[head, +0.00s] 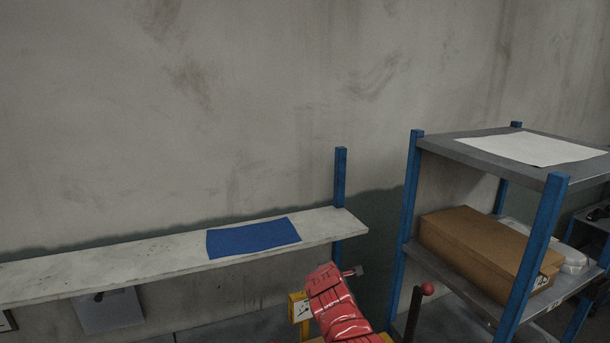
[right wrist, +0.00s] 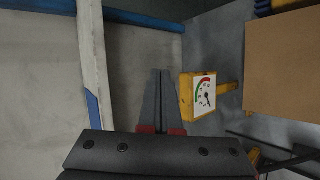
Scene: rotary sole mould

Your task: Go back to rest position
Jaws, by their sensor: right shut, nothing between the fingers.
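My right gripper (right wrist: 163,75) shows in the right wrist view, its two grey fingers together with red parts at their base. It is shut and holds nothing. Just right of its fingers in that view is a yellow box with a dial gauge (right wrist: 203,96); I cannot tell how far apart they are in depth. The yellow gauge box also shows at the bottom of the head view (head: 299,309). My left gripper is in neither view.
A pale wall shelf (head: 120,261) carries a blue cloth (head: 253,237). At right, a blue-posted rack (head: 545,240) holds a cardboard box (head: 485,250) and a white sheet (head: 520,149). A red-knobbed lever (head: 427,289) stands before it.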

